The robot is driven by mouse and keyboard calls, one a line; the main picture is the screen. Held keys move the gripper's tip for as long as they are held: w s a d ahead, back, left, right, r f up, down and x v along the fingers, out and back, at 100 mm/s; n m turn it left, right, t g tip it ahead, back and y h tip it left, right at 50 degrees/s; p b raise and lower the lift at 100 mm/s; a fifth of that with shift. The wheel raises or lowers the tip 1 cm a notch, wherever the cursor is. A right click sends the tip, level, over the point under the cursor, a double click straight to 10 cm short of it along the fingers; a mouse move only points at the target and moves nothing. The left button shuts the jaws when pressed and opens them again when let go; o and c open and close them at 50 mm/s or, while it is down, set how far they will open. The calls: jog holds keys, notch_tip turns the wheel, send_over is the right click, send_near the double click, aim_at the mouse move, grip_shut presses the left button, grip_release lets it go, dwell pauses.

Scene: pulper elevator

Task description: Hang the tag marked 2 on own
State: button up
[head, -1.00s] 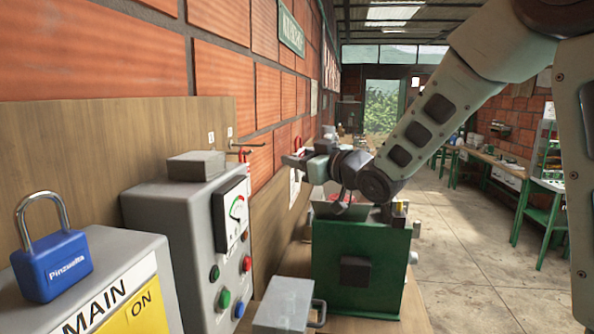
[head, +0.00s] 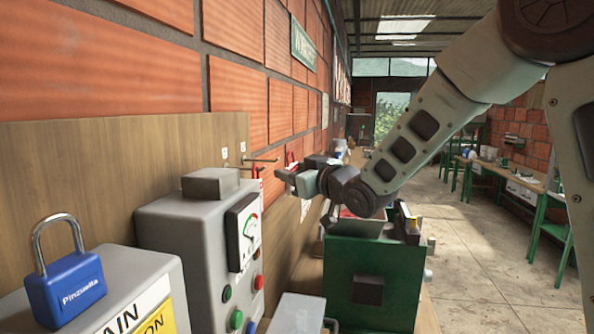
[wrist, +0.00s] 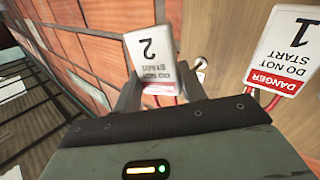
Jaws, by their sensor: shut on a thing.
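My gripper (head: 284,176) is stretched out by the wooden board (head: 110,165) on the brick wall. In the wrist view it is shut on the tag marked 2 (wrist: 149,48), a white tag with red lower lettering, upside down in that picture. The tag marked 1 (wrist: 290,45) is beside it, against the board, with a red loop at its end. Pegs (head: 262,160) stick out of the board just left of my gripper in the head view, near small number labels. I cannot tell whether the held tag touches a peg.
A grey meter box (head: 200,235) and a blue padlock (head: 66,285) on the main switch box (head: 120,290) stand at the left front. A green machine (head: 370,275) stands below my arm. The floor (head: 500,250) at the right is clear.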

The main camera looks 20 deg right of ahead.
jog(key=shift+w+a+f+b, duration=0.25)
jog(key=shift+w+a, duration=0.2)
jog(key=shift+a, duration=0.2)
jog(key=shift+w+a+f+b, duration=0.2)
jog(key=shift+w+a, duration=0.2)
jog(key=shift+a, duration=0.2)
jog(key=shift+w+a+f+b, duration=0.25)
jog(key=shift+w+a, duration=0.2)
jog(key=shift+a, duration=0.2)
jog(key=shift+r, duration=0.1)
jog(key=o, duration=1)
jog(key=shift+o, duration=0.2)
